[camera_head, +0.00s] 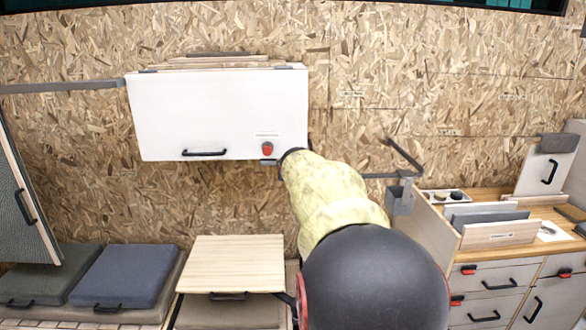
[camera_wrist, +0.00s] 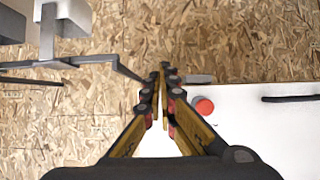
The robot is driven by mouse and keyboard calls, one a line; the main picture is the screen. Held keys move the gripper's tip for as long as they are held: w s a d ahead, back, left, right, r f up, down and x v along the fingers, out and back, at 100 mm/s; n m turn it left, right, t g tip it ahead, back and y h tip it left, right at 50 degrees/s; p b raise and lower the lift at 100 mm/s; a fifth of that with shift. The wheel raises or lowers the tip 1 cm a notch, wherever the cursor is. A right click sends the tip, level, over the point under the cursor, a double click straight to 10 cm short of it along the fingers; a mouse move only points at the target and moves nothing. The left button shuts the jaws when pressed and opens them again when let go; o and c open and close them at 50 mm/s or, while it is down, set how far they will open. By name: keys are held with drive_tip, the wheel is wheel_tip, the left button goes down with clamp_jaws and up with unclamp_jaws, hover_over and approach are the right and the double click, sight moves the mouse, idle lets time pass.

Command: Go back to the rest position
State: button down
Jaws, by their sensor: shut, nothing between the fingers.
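My gripper (camera_wrist: 165,80) is shut and empty in the wrist view, its yellow and black fingers meeting at the tips. In the head view my arm reaches forward to the lower right corner of a white wall cabinet (camera_head: 215,105), and the arm hides the fingers. The cabinet's front panel is down and flat, with a dark handle (camera_head: 204,153) and a red button (camera_head: 267,149). The wrist view shows the red button (camera_wrist: 204,106) just right of the fingertips, and part of the white panel (camera_wrist: 265,140). I cannot tell whether the fingers touch it.
A grey bracket (camera_head: 402,194) with a bar sticks out right of my arm; it shows in the wrist view too (camera_wrist: 50,40). A wooden counter with drawers (camera_head: 490,280) stands at right. A wooden board (camera_head: 236,262) and cushions (camera_head: 125,273) lie low at left. A panel (camera_head: 22,195) hangs far left.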

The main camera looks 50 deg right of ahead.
drive_tip(key=shift+s+a+f, duration=0.1)
drive_tip(key=shift+s+a, duration=0.9)
drive_tip(key=shift+a, duration=0.25)
drive_tip(key=s+a+f+g+y, duration=0.2)
drive_tip(key=s+a+f, duration=0.25)
drive_tip(key=f, duration=0.35)
drive_tip(key=s+a+f+n+y, duration=0.1)
drive_tip(key=s+a+n+y, duration=0.1)
drive_tip(key=a, duration=1.3)
drive_tip(key=s+a+f+n+y, duration=0.2)
drive_tip(key=s+a+n, duration=0.3)
drive_tip(key=a, duration=1)
drive_tip(key=s+a+f+n+y, duration=0.1)
drive_tip(key=s+a+n+y, duration=0.2)
drive_tip(key=a, duration=1.2)
drive_tip(key=shift+s+f, duration=0.25)
drive_tip(key=shift+s, duration=0.7)
